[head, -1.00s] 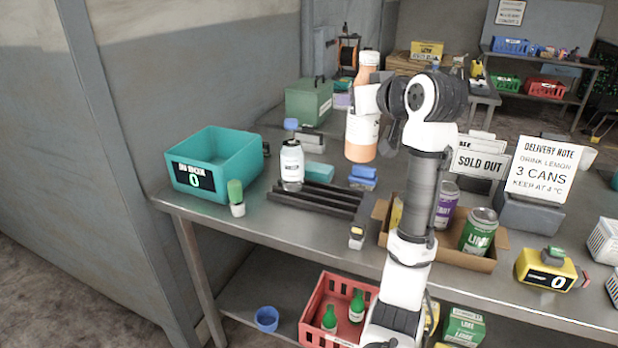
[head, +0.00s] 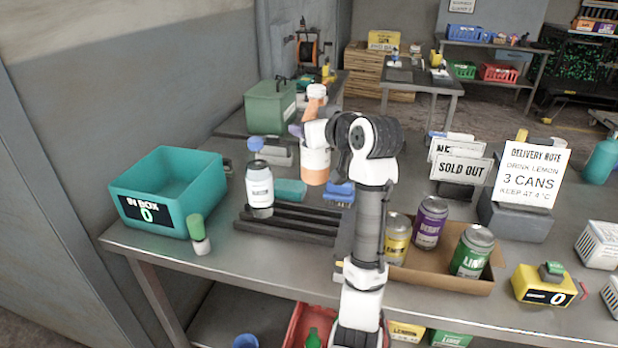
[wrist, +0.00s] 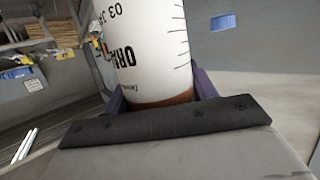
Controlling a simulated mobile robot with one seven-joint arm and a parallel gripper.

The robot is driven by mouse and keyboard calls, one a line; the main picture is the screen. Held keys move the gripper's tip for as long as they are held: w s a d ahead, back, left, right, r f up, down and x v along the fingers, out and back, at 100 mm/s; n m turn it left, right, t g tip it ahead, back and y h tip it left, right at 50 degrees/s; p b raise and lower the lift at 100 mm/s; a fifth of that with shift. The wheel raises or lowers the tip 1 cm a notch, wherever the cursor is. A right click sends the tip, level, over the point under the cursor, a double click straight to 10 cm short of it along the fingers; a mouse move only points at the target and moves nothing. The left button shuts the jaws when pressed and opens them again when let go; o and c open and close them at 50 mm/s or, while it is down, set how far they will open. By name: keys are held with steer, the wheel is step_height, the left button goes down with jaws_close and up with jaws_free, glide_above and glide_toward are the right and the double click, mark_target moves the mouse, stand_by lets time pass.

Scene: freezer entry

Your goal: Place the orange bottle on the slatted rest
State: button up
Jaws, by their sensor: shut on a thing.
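The orange bottle (head: 316,166) is upright, with a white cap and a white label, held above the table behind the slatted rest. It fills the middle of the wrist view (wrist: 148,45). My gripper (head: 299,132) is shut on it, partly hidden behind my arm. The slatted rest (head: 290,226) is a dark rack of parallel bars on the steel table. The right end of the rest is hidden by my arm.
The teal in box (head: 165,185) and a green-capped bottle (head: 199,236) are left of the rest. A teal block (head: 291,189) and a blue item (head: 340,191) lie behind it. A cardboard tray of cans (head: 425,272) and a sold out sign (head: 461,170) are to the right.

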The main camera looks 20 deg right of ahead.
mark_target(313, 177)
step_height(313, 177, down, 13)
steer(key=shift+r+p, duration=0.2)
steer(key=shift+p, duration=0.95)
steer(key=shift+f, duration=0.2)
steer(key=o, duration=1.4)
steer(key=shift+r, duration=0.1)
steer(key=shift+s, duration=0.1)
steer(key=b+v, duration=0.3)
steer(key=v, duration=0.8)
steer(key=shift+s+r, duration=0.2)
steer(key=shift+s, duration=0.15)
